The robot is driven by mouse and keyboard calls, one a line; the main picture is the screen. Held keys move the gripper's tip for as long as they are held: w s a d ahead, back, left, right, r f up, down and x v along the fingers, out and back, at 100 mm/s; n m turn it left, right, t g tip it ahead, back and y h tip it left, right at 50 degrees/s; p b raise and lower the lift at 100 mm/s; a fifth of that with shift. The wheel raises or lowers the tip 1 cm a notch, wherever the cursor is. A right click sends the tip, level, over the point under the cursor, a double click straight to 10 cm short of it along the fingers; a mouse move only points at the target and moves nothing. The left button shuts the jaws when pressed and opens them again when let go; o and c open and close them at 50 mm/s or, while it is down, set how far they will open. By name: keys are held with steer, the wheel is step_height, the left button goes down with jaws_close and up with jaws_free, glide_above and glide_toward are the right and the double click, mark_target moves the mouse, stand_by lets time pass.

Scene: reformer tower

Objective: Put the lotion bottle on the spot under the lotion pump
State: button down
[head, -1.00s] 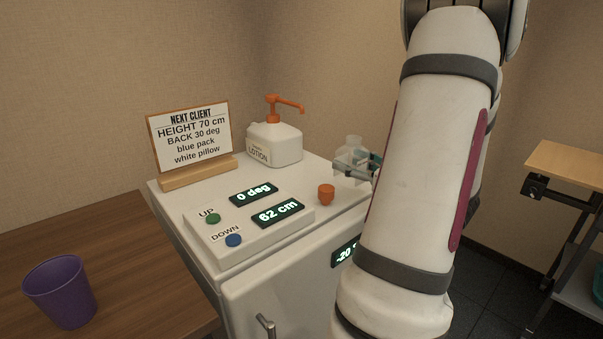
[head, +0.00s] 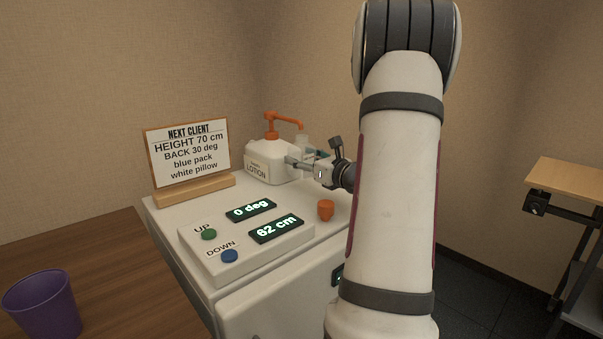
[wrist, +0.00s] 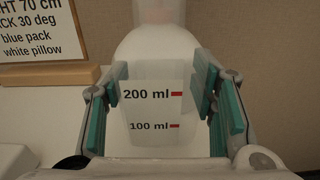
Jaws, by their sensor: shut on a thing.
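The lotion bottle (wrist: 155,112) is clear, with 200 ml and 100 ml marks. It stands upright between the teal pads of my gripper (wrist: 162,118), which is shut on it. In the head view the bottle (head: 304,143) shows partly, with my gripper (head: 303,163) around it. The lotion pump (head: 265,164) is a white jug labelled LOTION with an orange pump head and spout. The bottle appears beside the jug, near or below the spout tip; exact alignment is unclear. In the wrist view the jug (wrist: 160,45) is right behind the bottle. The spot and the bottle's base are hidden.
An orange cap (head: 325,210) stands on the white cabinet top (head: 290,203) in front of my gripper. A control box (head: 225,262) with UP and DOWN buttons is at the front. A sign (head: 187,155) stands left of the jug. A purple cup (head: 42,305) is on the wooden table.

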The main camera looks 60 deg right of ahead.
mark_target(302, 171)
steer(key=shift+w+f+b, duration=0.2)
steer(key=shift+f+b, duration=0.6)
steer(key=shift+f, duration=1)
steer(key=shift+f, duration=0.1)
steer(key=c, duration=0.7)
jaws_free()
steer(key=shift+r, duration=0.2)
steer(key=p+v, duration=0.2)
steer(key=v, duration=1)
steer(key=shift+f, duration=0.1)
steer(key=shift+s, duration=0.1)
